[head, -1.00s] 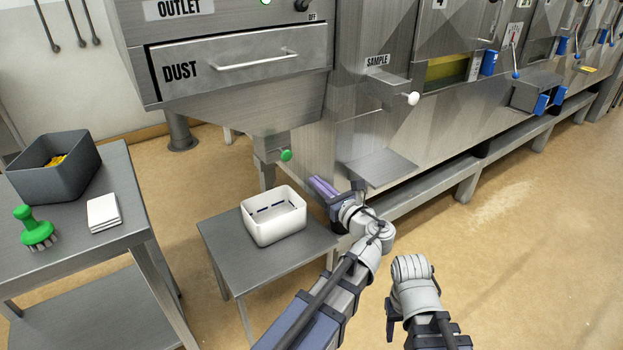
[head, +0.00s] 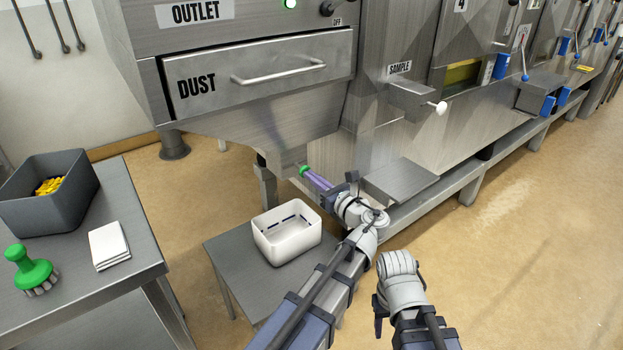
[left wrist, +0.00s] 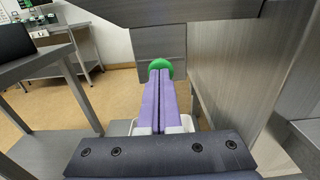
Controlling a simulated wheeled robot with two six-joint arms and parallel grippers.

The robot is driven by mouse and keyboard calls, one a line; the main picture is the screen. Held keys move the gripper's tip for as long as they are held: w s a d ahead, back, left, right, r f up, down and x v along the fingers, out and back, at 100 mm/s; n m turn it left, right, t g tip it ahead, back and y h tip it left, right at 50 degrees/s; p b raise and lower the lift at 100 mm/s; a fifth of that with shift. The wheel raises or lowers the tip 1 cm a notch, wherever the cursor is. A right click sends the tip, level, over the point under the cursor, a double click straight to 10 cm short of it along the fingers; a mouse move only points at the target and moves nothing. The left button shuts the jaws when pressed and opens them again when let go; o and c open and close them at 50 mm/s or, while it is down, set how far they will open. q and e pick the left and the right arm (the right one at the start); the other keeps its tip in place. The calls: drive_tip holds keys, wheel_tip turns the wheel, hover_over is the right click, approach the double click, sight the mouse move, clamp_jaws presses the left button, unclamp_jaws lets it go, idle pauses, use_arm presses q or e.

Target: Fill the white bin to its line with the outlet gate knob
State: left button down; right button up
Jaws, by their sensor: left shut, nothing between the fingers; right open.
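The white bin (head: 287,234) stands on a low grey table under the outlet, with a dark line on its inner wall. It looks empty. The green outlet gate knob (head: 304,170) is just above and behind the bin. My left gripper (head: 312,177) is shut with its purple fingertips right at the knob. In the left wrist view the green knob (left wrist: 161,66) shows just past the ends of the closed fingers (left wrist: 159,82); whether they touch it I cannot tell. My right arm (head: 400,285) is at the lower right, but its fingers are hidden.
A grey side table at left holds a dark crate (head: 20,208) with yellow pieces, a green brush (head: 33,270) and white cloths (head: 109,245). The dust drawer (head: 215,85) overhangs the knob. A sample shelf (head: 402,183) juts out right of my left gripper.

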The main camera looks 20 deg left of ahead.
sight(301, 168)
use_arm(q)
drive_tip(key=x, duration=0.3)
drive_tip(key=shift+w+a, duration=0.25)
drive_tip(key=shift+w+r, duration=0.1)
drive_tip(key=shift+r, duration=0.05)
idle(7.2)
